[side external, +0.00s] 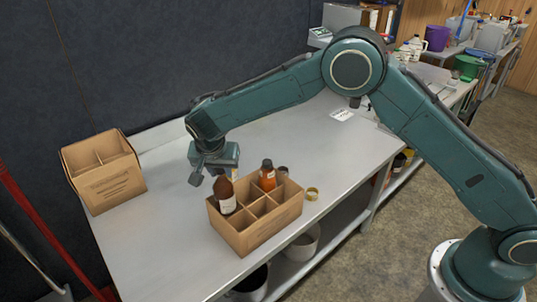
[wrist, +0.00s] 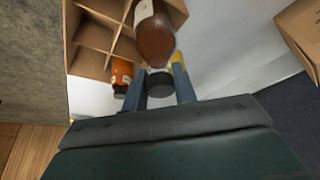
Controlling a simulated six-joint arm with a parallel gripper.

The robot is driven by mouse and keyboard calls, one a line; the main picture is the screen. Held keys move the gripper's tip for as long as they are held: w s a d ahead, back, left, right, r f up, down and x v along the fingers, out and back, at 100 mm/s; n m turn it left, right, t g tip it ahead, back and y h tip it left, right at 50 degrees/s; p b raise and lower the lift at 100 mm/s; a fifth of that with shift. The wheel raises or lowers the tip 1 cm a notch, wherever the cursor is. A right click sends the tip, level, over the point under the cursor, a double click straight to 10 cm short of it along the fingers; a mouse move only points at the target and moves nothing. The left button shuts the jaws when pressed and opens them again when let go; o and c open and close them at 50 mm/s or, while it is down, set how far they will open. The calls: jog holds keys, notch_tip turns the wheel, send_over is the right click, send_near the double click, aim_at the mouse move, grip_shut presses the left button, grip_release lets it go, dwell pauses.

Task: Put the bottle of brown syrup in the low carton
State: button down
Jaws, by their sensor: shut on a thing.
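The bottle of brown syrup (side external: 226,194) has a white label and a dark cap. My gripper (side external: 212,174) is shut on its neck, just below the black cap (wrist: 160,84) in the wrist view. The low carton (side external: 256,222) is brown card with several divided compartments. In the side view the bottle overlaps the carton's left end compartment, nearly upright. Its base is hidden, and I cannot tell whether it touches the floor of the carton. The carton also shows in the wrist view (wrist: 88,62), partly behind the bottle.
An orange bottle (side external: 267,179) stands at the carton's far side. A taller divided carton (side external: 108,184) stands at the table's left.

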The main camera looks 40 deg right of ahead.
aim_at(223, 188)
jog(key=shift+f, duration=3.25)
jog(key=c, duration=1.1)
grip_release()
jog(key=shift+f, duration=0.1)
jog(key=v, duration=1.2)
